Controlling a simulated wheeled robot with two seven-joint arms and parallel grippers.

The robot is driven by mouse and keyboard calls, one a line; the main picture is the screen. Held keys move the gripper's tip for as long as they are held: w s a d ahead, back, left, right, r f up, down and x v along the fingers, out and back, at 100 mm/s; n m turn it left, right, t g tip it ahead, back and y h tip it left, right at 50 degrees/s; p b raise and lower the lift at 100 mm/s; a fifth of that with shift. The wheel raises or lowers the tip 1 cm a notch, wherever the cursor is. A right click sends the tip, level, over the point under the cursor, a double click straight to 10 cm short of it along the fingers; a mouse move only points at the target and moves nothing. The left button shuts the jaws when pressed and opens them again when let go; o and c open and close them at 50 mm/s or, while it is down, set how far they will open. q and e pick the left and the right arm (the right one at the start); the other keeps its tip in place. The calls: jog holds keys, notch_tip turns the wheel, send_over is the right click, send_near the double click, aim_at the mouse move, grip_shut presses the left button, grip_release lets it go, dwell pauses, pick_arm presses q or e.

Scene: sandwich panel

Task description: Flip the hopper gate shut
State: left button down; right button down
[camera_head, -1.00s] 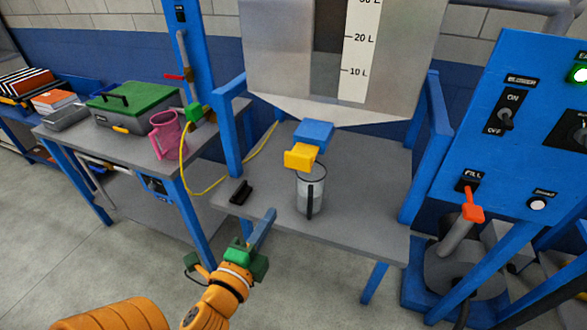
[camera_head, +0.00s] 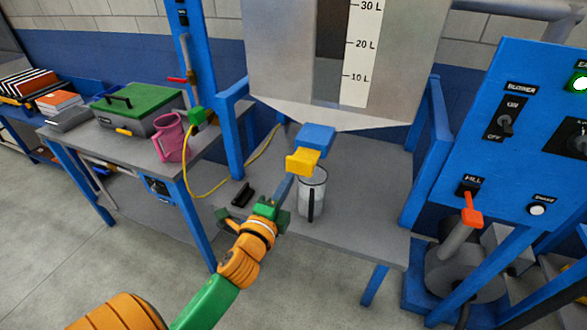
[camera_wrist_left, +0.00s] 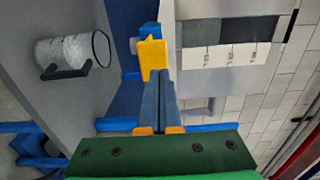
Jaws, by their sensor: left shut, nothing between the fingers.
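The hopper (camera_head: 285,55) hangs at the back with a litre scale and a pale sloped bottom. Below it is a blue outlet block (camera_head: 316,137) with a yellow gate flap (camera_head: 302,160) at its front, which also shows in the left wrist view (camera_wrist_left: 153,58). A clear jug (camera_head: 317,198) with a black handle stands on the table just below and right of the flap. My left gripper (camera_head: 289,181) is shut and empty, its tips just below the yellow flap. In the left wrist view the fingertips (camera_wrist_left: 162,76) overlap the flap's lower edge; contact is unclear. My right gripper is out of view.
A black object (camera_head: 242,193) lies on the grey table (camera_head: 365,215) left of the jug. A blue control panel (camera_head: 530,130) with an orange-red fill lever (camera_head: 471,214) stands right. A pink mug (camera_head: 171,140) sits on the left bench.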

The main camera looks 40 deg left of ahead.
aim_at(298, 164)
pick_arm(q)
jog(key=shift+x, duration=2)
jog(key=shift+d, duration=0.1)
jog(key=x, duration=0.4)
jog(key=shift+w, duration=0.35)
jog(key=shift+s+r, duration=0.1)
jog(key=shift+r, duration=0.05)
